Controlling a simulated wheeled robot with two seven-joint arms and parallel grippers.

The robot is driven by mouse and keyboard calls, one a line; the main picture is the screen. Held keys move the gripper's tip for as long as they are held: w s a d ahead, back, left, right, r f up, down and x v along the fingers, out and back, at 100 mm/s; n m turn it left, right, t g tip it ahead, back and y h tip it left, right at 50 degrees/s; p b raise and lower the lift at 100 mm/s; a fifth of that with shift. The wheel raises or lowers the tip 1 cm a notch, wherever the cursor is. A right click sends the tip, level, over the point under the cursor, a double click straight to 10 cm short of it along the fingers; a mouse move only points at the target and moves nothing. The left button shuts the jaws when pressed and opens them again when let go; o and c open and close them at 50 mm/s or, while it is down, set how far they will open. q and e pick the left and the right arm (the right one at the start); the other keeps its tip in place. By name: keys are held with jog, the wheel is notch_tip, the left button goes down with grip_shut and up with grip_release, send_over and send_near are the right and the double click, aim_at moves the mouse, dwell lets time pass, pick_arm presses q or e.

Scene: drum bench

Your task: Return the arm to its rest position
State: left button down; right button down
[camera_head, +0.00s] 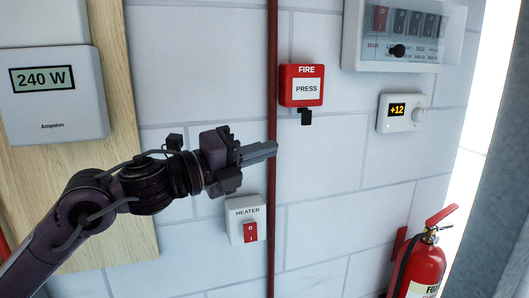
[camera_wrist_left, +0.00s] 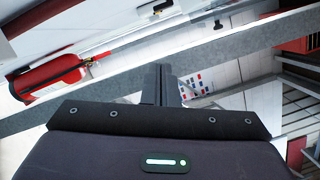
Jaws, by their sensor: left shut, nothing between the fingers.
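My left arm comes in from the lower left in the head view. Its gripper (camera_head: 274,148) is shut and empty, with the fingers pointing right in front of the wall and overlapping the dark red pipe in the picture. In the left wrist view the two closed fingers (camera_wrist_left: 158,84) stand together above the dark gripper body. My right gripper is in neither view.
A heater switch (camera_head: 246,220) is just below the gripper. A fire call point (camera_head: 302,86), thermostat (camera_head: 401,113), breaker panel (camera_head: 403,36) and power meter (camera_head: 53,95) hang on the wall. A fire extinguisher (camera_head: 421,270) stands lower right. A red pipe (camera_head: 272,60) runs vertically.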

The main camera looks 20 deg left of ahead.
pick_arm(q)
notch_tip(320, 180, down, 27)
jog(key=a+n+y, duration=0.1)
jog(key=n+y, duration=0.9)
jog(key=n, duration=0.9)
jog(key=s+f+n+g+y, duration=0.2)
jog(key=s+f+n+g, duration=0.85)
jog(key=s+f, duration=0.95)
notch_tip(320, 180, down, 28)
jog(key=s+m+g, duration=0.1)
jog(key=s+g, duration=0.1)
jog(key=s, duration=0.1)
jog(key=s+a+f, duration=0.2)
jog(key=s+f, duration=0.7)
jog(key=s+a+f+g, duration=0.1)
jog(key=s+a+f, duration=0.1)
jog(key=s+f, duration=0.8)
jog(key=shift+s, duration=0.2)
